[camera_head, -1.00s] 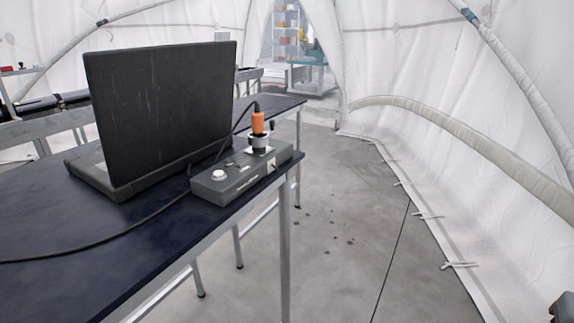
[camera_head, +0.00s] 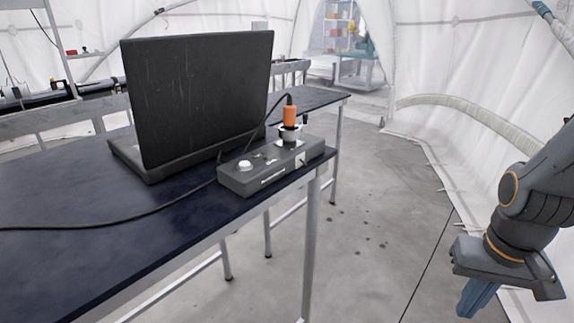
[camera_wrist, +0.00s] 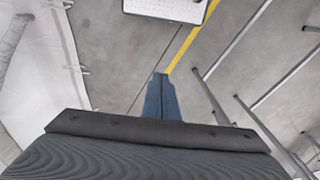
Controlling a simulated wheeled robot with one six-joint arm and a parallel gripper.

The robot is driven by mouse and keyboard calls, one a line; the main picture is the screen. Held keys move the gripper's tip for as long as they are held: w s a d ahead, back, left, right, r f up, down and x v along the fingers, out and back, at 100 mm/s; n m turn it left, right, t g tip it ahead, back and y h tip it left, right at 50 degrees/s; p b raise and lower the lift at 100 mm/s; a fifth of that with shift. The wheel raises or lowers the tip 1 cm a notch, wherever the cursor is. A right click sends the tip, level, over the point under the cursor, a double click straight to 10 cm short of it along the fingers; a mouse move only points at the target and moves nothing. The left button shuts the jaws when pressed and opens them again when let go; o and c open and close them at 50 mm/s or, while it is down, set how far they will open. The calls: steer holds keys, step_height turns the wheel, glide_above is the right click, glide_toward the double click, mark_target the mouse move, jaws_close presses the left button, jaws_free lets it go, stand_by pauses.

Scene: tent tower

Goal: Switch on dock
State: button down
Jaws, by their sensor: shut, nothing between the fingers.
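The dock (camera_head: 262,172), a dark grey box, sits near the front right edge of the dark table. It has a round white button (camera_head: 245,164) on its top left, small controls in the middle, and an orange plug (camera_head: 290,114) with a black cable standing upright in a round socket at its far end. My gripper (camera_head: 474,304) hangs at the right of the head view, over the floor and well away from the dock. Its blue fingers point down, shut and empty. In the wrist view the fingers (camera_wrist: 160,84) are together above bare floor; the dock is not seen there.
An open laptop (camera_head: 200,100), its back facing me, stands left of the dock. A black cable runs across the table (camera_head: 120,260). Table legs stand below the edge. The floor between table and tent wall (camera_head: 450,80) is clear. The wrist view shows a white perforated surface (camera_wrist: 168,8).

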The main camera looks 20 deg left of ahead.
steer(key=shift+w+a, duration=0.1)
steer(key=w+a+r+m+t+y, duration=0.1)
steer(key=w+a+r+m+y, duration=0.1)
steer(key=w+a+r+m, duration=0.2)
steer(key=w+a+r+m+t+y, duration=0.1)
steer(key=w+a+r+m+y, duration=0.2)
steer(key=a+r+m, duration=0.4)
steer(key=w+a+r+m+t+y, duration=0.1)
steer(key=w+a+r+m+y, duration=0.2)
steer(key=a+m, duration=0.7)
steer(key=w+a+r, duration=0.2)
steer(key=a+r, duration=0.1)
steer(key=shift+w+a+m, duration=0.3)
steer(key=shift+w+a, duration=0.05)
steer(key=shift+f, duration=0.15)
